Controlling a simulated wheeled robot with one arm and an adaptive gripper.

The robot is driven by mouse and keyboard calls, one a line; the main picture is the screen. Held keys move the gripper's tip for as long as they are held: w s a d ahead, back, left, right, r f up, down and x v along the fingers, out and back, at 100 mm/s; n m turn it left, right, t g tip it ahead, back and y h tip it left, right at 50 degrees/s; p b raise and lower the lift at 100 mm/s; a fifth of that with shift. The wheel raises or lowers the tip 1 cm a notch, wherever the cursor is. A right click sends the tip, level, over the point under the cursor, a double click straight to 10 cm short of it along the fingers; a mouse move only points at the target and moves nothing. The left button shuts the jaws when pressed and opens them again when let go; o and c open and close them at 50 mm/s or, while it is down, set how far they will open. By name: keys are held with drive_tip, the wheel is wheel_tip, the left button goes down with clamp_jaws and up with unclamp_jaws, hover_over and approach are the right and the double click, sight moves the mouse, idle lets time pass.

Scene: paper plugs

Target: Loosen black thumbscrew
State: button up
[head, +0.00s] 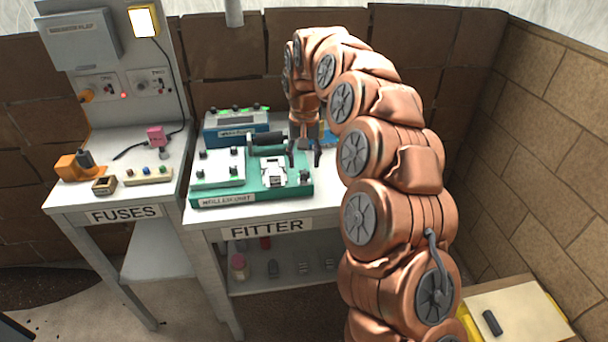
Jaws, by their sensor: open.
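A green unit (298,184) labelled roughly "ROLLER UNIT" stands on the table marked FITTER. A white plate (218,169) on its left carries several small dark knobs, one of them at the front right (234,171). A black cylinder (268,138) lies along the back of the unit. Which dark part is the black thumbscrew is too small to tell. My gripper (304,158) points down over the right rear of the green unit, right of the black cylinder. Its two dark fingers are apart, with nothing visible between them. Contact with the unit cannot be told.
A blue unit (224,131) stands behind the green one, close to my gripper. The FUSES table (76,200) at left holds an orange device (72,167) and a button strip (148,176). A yellow-edged box (515,312) sits lower right. A brick wall closes the right side.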

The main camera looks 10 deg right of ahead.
sight(304, 172)
drive_tip(key=m+b, duration=0.6)
drive_tip(key=m, duration=0.1)
drive_tip(key=shift+w+f, duration=0.1)
drive_tip(key=shift+f, duration=0.1)
drive_tip(key=m+b, duration=0.3)
drive_tip(key=m, duration=0.2)
drive_tip(key=shift+b, duration=0.4)
drive_tip(key=m+b, duration=0.2)
drive_tip(key=m, duration=0.1)
drive_tip(key=shift+r+m, duration=0.25)
drive_tip(key=shift+m, duration=0.85)
drive_tip(key=m, duration=0.5)
drive_tip(key=shift+f, duration=0.2)
drive_tip(key=shift+f+b, duration=1.6)
drive_tip(key=shift+f, duration=0.3)
drive_tip(key=shift+c, duration=0.3)
